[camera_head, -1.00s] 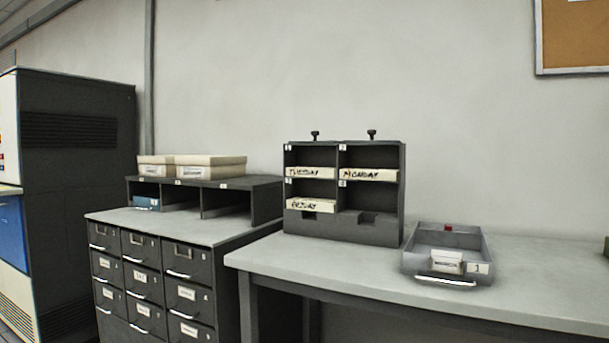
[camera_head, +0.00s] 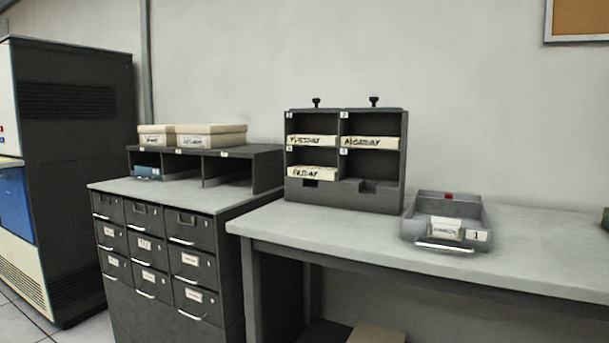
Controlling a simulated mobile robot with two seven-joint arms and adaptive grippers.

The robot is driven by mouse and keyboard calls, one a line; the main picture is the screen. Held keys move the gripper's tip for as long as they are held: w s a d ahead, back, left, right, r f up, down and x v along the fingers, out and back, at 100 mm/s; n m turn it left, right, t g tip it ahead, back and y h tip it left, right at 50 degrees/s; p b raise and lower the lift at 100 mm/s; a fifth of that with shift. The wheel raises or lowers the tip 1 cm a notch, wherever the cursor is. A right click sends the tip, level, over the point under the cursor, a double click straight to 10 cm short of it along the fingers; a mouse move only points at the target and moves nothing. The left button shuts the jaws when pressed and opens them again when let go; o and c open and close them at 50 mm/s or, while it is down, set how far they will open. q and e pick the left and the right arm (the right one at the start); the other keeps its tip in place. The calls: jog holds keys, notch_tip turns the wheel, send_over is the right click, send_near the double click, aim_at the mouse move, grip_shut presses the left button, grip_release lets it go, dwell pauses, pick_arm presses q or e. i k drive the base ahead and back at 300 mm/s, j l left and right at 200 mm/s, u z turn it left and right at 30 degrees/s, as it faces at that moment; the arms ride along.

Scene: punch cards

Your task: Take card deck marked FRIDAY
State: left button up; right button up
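The card deck marked FRIDAY (camera_head: 311,173) lies in the lower left compartment of a dark rack (camera_head: 390,197) on the grey table (camera_head: 300,232). It is cream with black handwriting on its front. The deck marked TUESDAY (camera_head: 312,141) sits in the compartment above it. The lower right compartment looks empty. Neither of my grippers is in view.
A grey tray (camera_head: 418,229) with a white labelled card block (camera_head: 446,228) stands right of the rack. A dark drawer cabinet (camera_head: 160,250) stands at left, with a shelf unit (camera_head: 268,170) and cream boxes (camera_head: 210,135) on it. The table front is clear.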

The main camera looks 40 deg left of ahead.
aim_at(330, 173)
jog(key=u, duration=1.25)
jog(key=i+l+z, duration=0.15)
jog(key=l+z, duration=0.15)
